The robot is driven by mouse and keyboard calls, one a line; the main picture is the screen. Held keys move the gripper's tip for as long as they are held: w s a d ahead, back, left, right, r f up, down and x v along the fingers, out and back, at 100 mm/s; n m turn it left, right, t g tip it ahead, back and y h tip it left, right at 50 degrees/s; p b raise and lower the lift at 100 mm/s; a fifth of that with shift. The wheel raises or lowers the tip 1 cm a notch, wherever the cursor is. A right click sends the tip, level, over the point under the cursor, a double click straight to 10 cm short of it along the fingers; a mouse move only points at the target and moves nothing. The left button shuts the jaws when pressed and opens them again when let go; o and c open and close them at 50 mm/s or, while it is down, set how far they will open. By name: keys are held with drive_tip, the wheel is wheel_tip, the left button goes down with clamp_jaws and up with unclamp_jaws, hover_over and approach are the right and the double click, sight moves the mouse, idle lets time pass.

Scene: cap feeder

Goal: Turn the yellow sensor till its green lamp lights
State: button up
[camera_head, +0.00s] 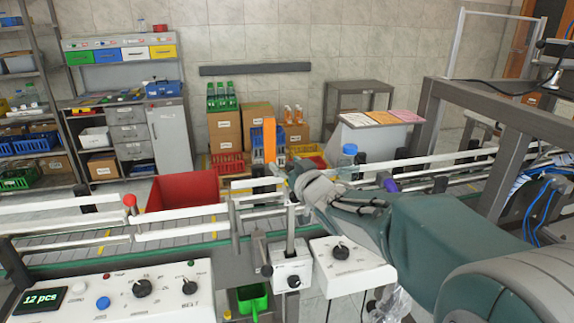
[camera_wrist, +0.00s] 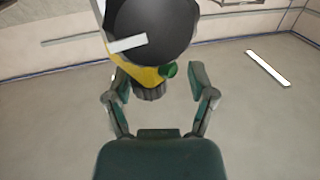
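The yellow sensor (camera_wrist: 147,76) shows at the top middle of the wrist view, with a large dark round part above it and a ribbed grey end (camera_wrist: 150,92) below. My gripper (camera_wrist: 158,74) is open, one finger on each side of the sensor, with a visible gap on the right. Contact on the left is unclear. In the head view my gripper (camera_head: 293,178) is over the conveyor rails; I cannot make out the sensor there.
White conveyor rails (camera_head: 180,232) run across the head view. A control panel (camera_head: 120,295) with a "12 pcs" display and knobs stands in front at left. Small knob boxes (camera_head: 292,268) sit below my arm. A red bin (camera_head: 183,190) and a blue-capped bottle (camera_head: 348,160) are near the rails.

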drive_tip(key=shift+d, duration=0.1)
drive_tip(key=c, duration=0.5)
drive_tip(key=shift+d, duration=0.3)
clamp_jaws()
drive_tip(key=shift+d, duration=0.2)
drive_tip(key=shift+a+r, duration=0.1)
drive_tip(key=shift+y, duration=0.3)
drive_tip(key=shift+n+g+y, duration=2.5)
drive_tip(key=shift+g+y, duration=0.1)
drive_tip(key=o, duration=0.8)
unclamp_jaws()
drive_tip(key=shift+c, duration=0.2)
